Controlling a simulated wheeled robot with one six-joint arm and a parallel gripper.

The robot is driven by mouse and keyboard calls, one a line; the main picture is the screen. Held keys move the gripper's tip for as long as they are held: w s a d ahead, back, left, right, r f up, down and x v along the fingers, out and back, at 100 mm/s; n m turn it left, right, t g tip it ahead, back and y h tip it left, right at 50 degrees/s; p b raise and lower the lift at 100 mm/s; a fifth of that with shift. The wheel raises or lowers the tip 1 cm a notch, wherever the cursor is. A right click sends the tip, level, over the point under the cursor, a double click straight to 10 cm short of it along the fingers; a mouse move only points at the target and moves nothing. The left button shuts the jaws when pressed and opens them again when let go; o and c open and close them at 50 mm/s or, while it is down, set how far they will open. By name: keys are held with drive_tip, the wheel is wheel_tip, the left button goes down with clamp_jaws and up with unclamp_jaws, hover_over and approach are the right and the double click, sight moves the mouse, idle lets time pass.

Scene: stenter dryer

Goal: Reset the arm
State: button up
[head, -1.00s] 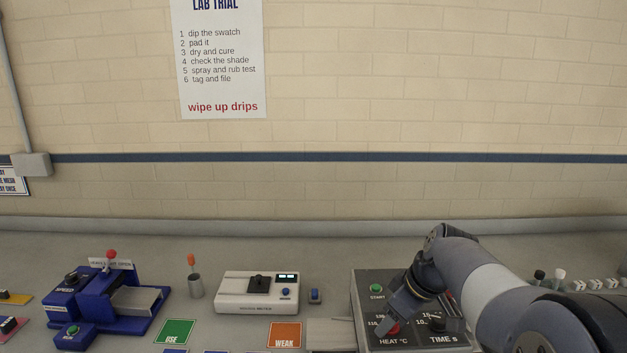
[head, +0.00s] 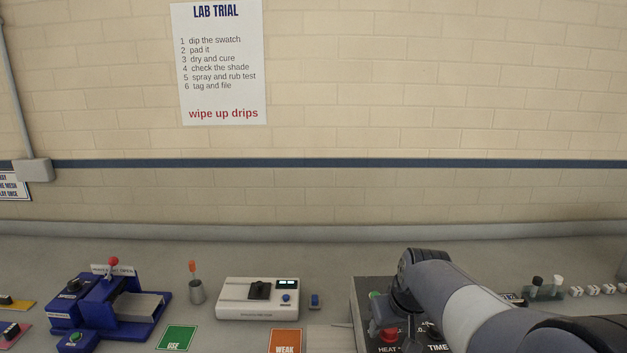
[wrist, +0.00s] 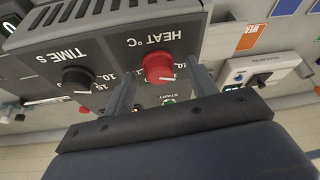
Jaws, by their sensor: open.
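My arm reaches in from the lower right in the head view, bent over a grey control box (head: 362,300). My gripper (wrist: 160,92) shows in the wrist view with its two fingers apart and nothing between them. The fingers are in front of the box's dark panel. The red HEAT °C knob (wrist: 159,68) appears beyond the right finger side of the gap, and the black TIME S knob (wrist: 77,79) lies left of the left finger. I cannot tell whether a finger touches the panel. In the head view my arm hides much of the panel.
A white meter box (head: 258,299) stands left of the control box, with a small blue switch (head: 315,300) between. A blue machine (head: 110,305) and a grey cup (head: 197,291) stand farther left. A vial rack (head: 545,292) is behind my arm at right. The wall is behind.

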drive_tip(key=shift+a+m+h, duration=0.1)
drive_tip(key=shift+m+h, duration=0.4)
drive_tip(key=shift+m, duration=0.7)
